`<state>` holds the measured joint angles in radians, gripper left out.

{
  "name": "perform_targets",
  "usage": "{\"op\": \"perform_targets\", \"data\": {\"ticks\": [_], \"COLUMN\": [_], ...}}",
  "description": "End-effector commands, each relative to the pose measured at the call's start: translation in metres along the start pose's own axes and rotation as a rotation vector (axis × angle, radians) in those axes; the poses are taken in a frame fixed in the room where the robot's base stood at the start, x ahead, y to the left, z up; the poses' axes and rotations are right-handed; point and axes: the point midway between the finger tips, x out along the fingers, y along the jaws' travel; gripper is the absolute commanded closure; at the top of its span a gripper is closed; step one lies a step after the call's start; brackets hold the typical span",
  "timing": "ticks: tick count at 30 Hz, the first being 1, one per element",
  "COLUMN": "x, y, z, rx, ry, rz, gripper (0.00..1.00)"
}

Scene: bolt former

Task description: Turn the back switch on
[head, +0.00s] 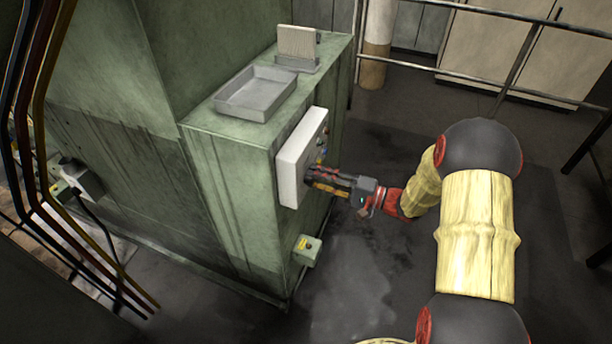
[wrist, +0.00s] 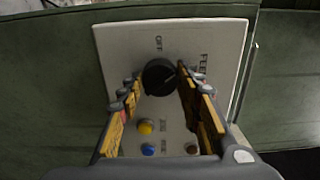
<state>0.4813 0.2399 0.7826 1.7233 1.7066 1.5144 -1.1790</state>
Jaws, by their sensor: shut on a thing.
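The switch is a round black knob (wrist: 159,77) on a white control panel (wrist: 225,50), seen in the wrist view with the word OFF above it. The label FEED stands to its right. My gripper (wrist: 158,88) has its fingers on both sides of the knob and is shut on it. In the head view my gripper (head: 310,179) reaches the panel (head: 290,170) from the right. The knob's pointer mark is too small to read surely.
A yellow button (wrist: 146,127) and a blue button (wrist: 148,149) sit below the knob. A grey tray (head: 235,108) lies on top of the green cabinet (head: 235,190). A small green box (head: 307,250) sticks out low on the cabinet.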

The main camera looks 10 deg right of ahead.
Motion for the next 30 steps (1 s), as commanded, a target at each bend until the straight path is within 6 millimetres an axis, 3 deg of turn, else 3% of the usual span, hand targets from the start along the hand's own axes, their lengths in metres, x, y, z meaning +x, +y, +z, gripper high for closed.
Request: {"op": "perform_targets", "data": {"ticks": [10,21,30], "x": [0.0,0.0,0.0], "y": [-0.0004,-0.002,-0.0009], "z": [0.0002,0.0002,0.0001], "rx": [0.022,0.277,0.373], "ry": [0.0,0.0,0.0], "rz": [0.001,0.001,0.001], "gripper": [1.0,1.0,1.0]}}
